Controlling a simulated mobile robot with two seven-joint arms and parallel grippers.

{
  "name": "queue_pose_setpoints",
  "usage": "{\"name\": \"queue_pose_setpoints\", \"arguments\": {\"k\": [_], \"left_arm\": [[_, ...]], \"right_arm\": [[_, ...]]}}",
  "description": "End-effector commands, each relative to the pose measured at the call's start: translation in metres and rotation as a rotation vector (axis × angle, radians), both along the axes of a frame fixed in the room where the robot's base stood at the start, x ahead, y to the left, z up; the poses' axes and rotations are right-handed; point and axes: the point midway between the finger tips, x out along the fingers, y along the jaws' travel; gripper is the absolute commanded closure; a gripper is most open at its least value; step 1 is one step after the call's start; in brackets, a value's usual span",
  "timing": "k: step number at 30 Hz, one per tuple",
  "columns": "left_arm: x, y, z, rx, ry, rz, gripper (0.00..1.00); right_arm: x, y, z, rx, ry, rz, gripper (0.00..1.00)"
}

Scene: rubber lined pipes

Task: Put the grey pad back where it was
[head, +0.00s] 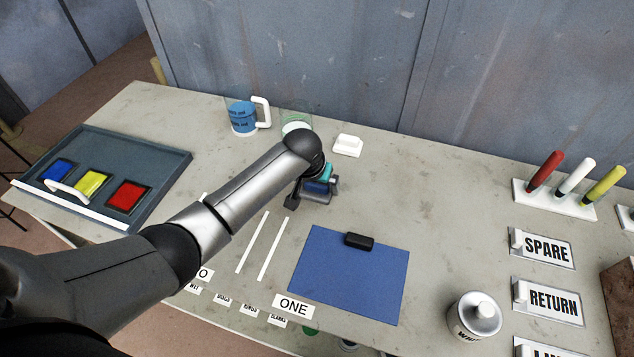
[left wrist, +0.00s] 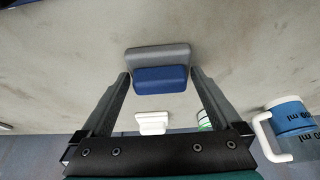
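A small block with a grey part and a blue part, which looks like the grey pad (head: 320,196), is on the worktop below my left gripper. In the left wrist view the pad (left wrist: 160,76) lies crosswise at the fingertips, its grey part behind its blue part. My left gripper (head: 313,198) has its fingers spread, one at each end of the pad (left wrist: 160,78). A narrow gap seems to show between the fingers and the pad. The arm hides some of the worktop around it. My right gripper is not in view.
A blue mat (head: 340,285) with a black block (head: 359,240) lies to the right of the gripper. Two white strips (head: 262,245) lie nearer. A blue mug (head: 243,118) and white block (head: 348,145) stand behind. A grey tray (head: 160,165) is left, a white-labelled can (head: 475,315) front right.

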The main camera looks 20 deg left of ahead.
Motion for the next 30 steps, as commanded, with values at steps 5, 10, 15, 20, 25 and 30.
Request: {"name": "queue_pose_setpoints", "arguments": {"k": [5,10,15,20,25,30], "left_arm": [[0.0,0.0,0.0,0.0,0.0,0.0,0.0],[0.0,0.0,0.006,-0.001,-0.001,0.0,0.0],[-0.008,0.0,0.024,-0.001,-0.001,-0.002,0.0],[-0.018,0.0,0.049,-0.002,-0.002,-0.001,0.0],[-0.029,0.001,0.077,-0.002,-0.003,-0.002,0.0],[-0.039,0.001,0.099,-0.002,-0.001,0.0,0.0]], "right_arm": [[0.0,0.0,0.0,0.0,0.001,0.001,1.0],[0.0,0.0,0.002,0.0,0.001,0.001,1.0],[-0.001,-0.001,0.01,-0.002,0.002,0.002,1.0],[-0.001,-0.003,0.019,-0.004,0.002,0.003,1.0],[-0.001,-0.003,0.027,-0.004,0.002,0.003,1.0],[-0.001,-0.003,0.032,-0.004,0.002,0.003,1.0]]}}
